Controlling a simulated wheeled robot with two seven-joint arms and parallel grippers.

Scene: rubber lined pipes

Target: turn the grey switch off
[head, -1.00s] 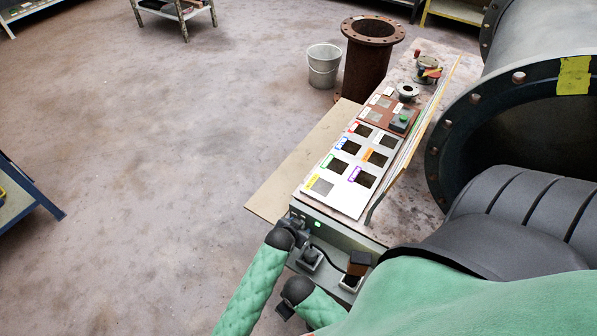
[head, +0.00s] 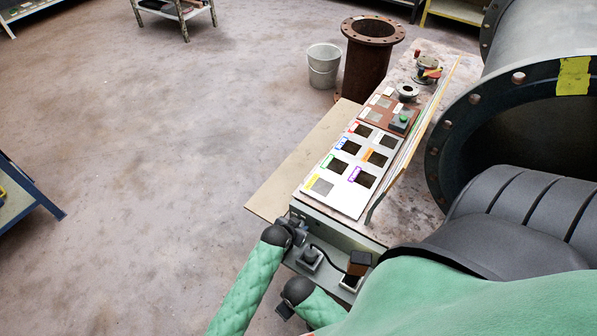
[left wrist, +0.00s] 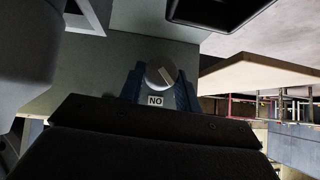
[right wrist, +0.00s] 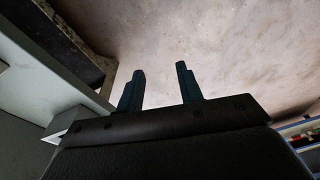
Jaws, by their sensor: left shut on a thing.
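The grey switch is a round knob (left wrist: 160,74) with a raised, slanted grip, set on the box's grey face. A small label (left wrist: 155,101) reading "NO" in the left wrist view, ON seen upside down, lies beside it. My left gripper (left wrist: 160,85) is shut on the knob, one finger on each side. In the head view my left gripper (head: 298,226) is at the box's left end and hides the knob. My right gripper (right wrist: 160,82) is open and empty. In the head view its dark wrist is low, in front of the box, and its fingers are hard to make out.
The grey box (head: 336,262) carries a socket (head: 310,257) and a black cable. Behind it, a sample board (head: 350,165) lies on the bench. A big flanged pipe (head: 440,140) stands right. The floor (head: 160,180) at left is clear.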

